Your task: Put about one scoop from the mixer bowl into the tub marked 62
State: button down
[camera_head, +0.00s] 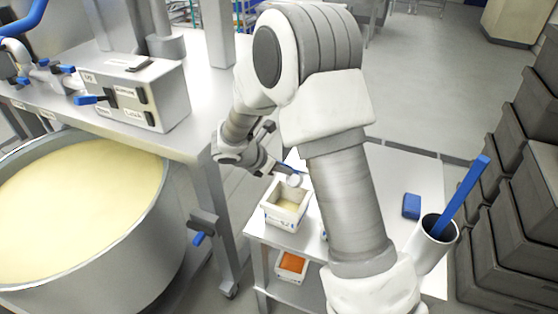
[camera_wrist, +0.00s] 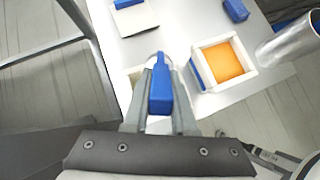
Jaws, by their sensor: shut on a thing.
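My gripper (camera_head: 278,166) is shut on the blue handle of a scoop, also seen between the fingers in the wrist view (camera_wrist: 160,85). The scoop's pale round bowl (camera_head: 293,180) is at the back edge of a white tub (camera_head: 270,218) with pale yellow contents, over or just inside its rim; I cannot tell which. What the scoop holds is unclear. Another white tub (camera_wrist: 197,76) with orange contents stands beside it in the wrist view. No tub number is readable. The large metal mixer bowl (camera_head: 165,225), holding pale yellow mix, is at left in the head view.
The white table (camera_head: 400,170) also carries a blue block (camera_head: 411,206) and a metal canister (camera_head: 432,250) with a blue-handled tool. An orange-filled tub (camera_head: 291,277) sits on the lower shelf. Dark crates (camera_head: 520,215) are stacked at right. A bench post stands between mixer bowl and table.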

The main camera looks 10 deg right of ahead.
jog(key=shift+w+d+r+g+y+p, duration=0.45)
jog(key=shift+d+y+p, duration=0.25)
jog(key=shift+p, duration=1.95)
jog(key=shift+w+d+r+g+y+p, duration=0.35)
jog(key=shift+d+g+y+p, duration=0.35)
jog(key=shift+p, duration=1.9)
jog(key=shift+w+d+y, duration=0.1)
jog(key=shift+d+y, duration=0.05)
jog(key=shift+y, duration=0.25)
jog(key=shift+w+d+y+p, duration=0.15)
jog(key=shift+d+y+p, duration=0.15)
jog(key=shift+p, duration=0.1)
jog(key=shift+w+d+g+b, duration=0.1)
jog(key=shift+d+g+b, duration=0.05)
jog(key=shift+g+b, duration=0.15)
jog(key=shift+w+d+r+g+y, duration=0.25)
jog(key=shift+d+r+g+y, duration=0.15)
jog(key=shift+y, duration=0.3)
jog(key=shift+w+d+r+g+y, duration=0.25)
jog(key=shift+d+r+y, duration=0.2)
jog(key=shift+y, duration=0.25)
jog(key=shift+w+r+y, duration=0.1)
jog(key=shift+r+y, duration=0.15)
jog(key=shift+y, duration=0.05)
